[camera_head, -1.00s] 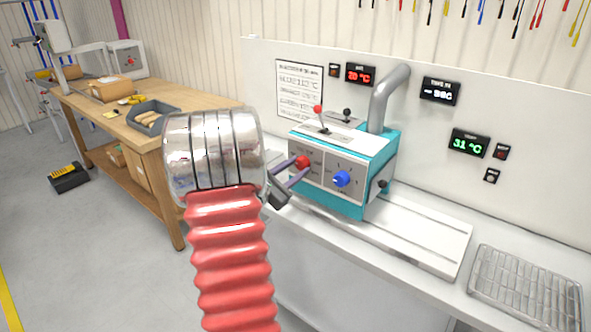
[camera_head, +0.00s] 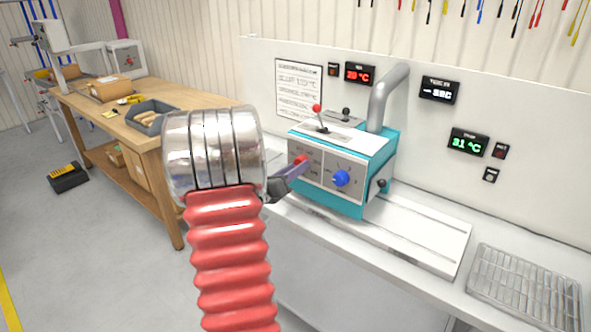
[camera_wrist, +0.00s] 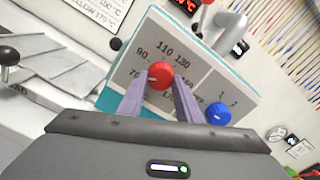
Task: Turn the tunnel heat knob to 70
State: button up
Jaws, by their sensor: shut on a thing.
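The red knob (camera_wrist: 160,76) is on the grey front panel of the teal machine (camera_wrist: 200,60), with printed numbers around it. In the wrist view 70, 90, 110 and 130 can be read, and the 70 is partly hidden by a finger. A small pale mark shows on the knob's left side; its exact reading is unclear. My gripper (camera_wrist: 159,92) is shut on the red knob, one purple finger on each side.
A blue knob (camera_head: 341,178) sits right of the red one. A red-tipped lever (camera_head: 316,108) stands on top of the machine. A red display (camera_head: 360,74) and a green display (camera_head: 468,142) reading 31 °C are on the wall. A wire rack (camera_head: 525,290) lies right.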

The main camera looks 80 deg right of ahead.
jog(key=shift+a+f+n, duration=0.1)
jog(key=shift+f+n, duration=0.25)
jog(key=shift+n, duration=0.55)
jog(key=o, duration=1)
jog(key=shift+r, duration=0.2)
jog(key=shift+o, duration=0.2)
jog(key=v, duration=1.3)
jog(key=shift+w+a, duration=0.2)
jog(key=shift+a, duration=0.1)
